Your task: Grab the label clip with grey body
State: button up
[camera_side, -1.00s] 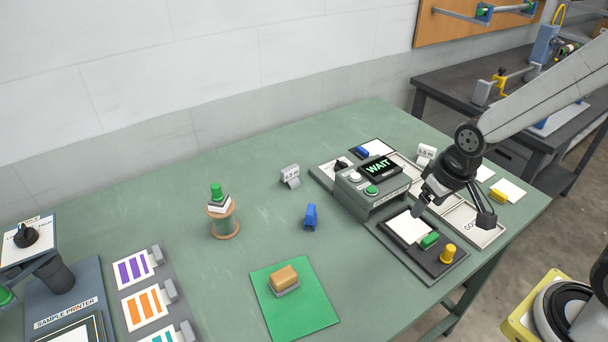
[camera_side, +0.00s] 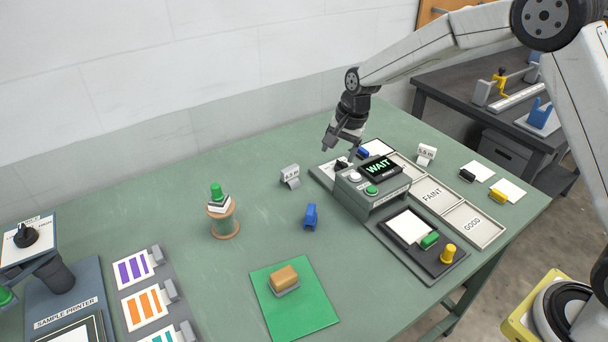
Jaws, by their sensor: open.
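A small label clip (camera_side: 290,176) with a grey body and a pale printed label stands on the green table, left of the control box. A similar pale label clip (camera_side: 426,154) stands behind the trays at the right; its body colour is hard to tell. My gripper (camera_side: 340,152) is open and empty, pointing down above the back-left end of the panel with the black knob. It is to the right of the left clip and apart from it.
The control box (camera_side: 371,189) showing WAIT stands below my gripper, with a blue block (camera_side: 363,153) behind it. A blue clip-like piece (camera_side: 310,217) and a wooden spool (camera_side: 224,225) stand on the table (camera_side: 190,290). Table around the left clip is clear.

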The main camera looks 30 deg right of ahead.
aim_at(291, 168)
jog(key=w+a+f+m, duration=0.2)
jog(key=w+m, duration=0.1)
jog(key=w, duration=0.2)
jog(key=w+a+f+m+y, duration=0.1)
jog(key=w+a+f+m, duration=0.1)
jog(key=w, duration=0.4)
jog(key=shift+w+f+m, duration=0.25)
jog(key=shift+f+m, duration=0.25)
jog(key=shift+m, duration=0.8)
jog(key=shift+x, duration=1.35)
jog(key=shift+a+x, duration=0.2)
jog(key=shift+x, duration=2.3)
grip_shut()
